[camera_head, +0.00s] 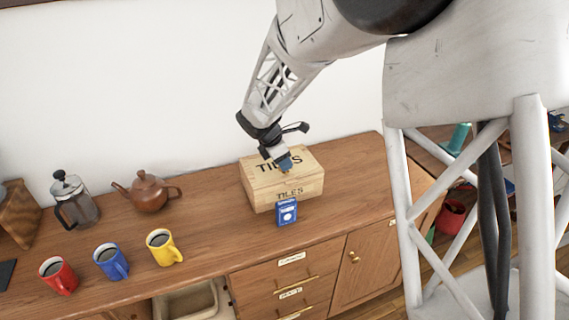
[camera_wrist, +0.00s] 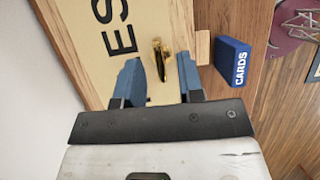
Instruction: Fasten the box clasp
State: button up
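The wooden box (camera_head: 262,186), marked TILES on its lid and front, stands shut on the wooden sideboard. In the wrist view the lid (camera_wrist: 92,30) shows part of its lettering, and a brass clasp (camera_wrist: 157,55) lies near its edge. My gripper (camera_head: 285,165) is above the box lid, pointing down. In the wrist view its two blue fingers (camera_wrist: 160,72) are apart, one on either side of the clasp, with nothing held between them. I cannot tell whether the fingertips touch the lid. The clasp is hidden by my gripper in the head view.
A blue card pack (camera_head: 287,211) stands close in front of the box; it also shows in the wrist view (camera_wrist: 231,62). Red (camera_head: 57,275), blue (camera_head: 110,261) and yellow (camera_head: 162,246) mugs, a teapot (camera_head: 148,192) and a French press (camera_head: 75,200) stand to the left.

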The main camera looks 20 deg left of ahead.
jog(key=shift+w+d+f, duration=0.2)
jog(key=shift+f, duration=0.45)
grip_shut()
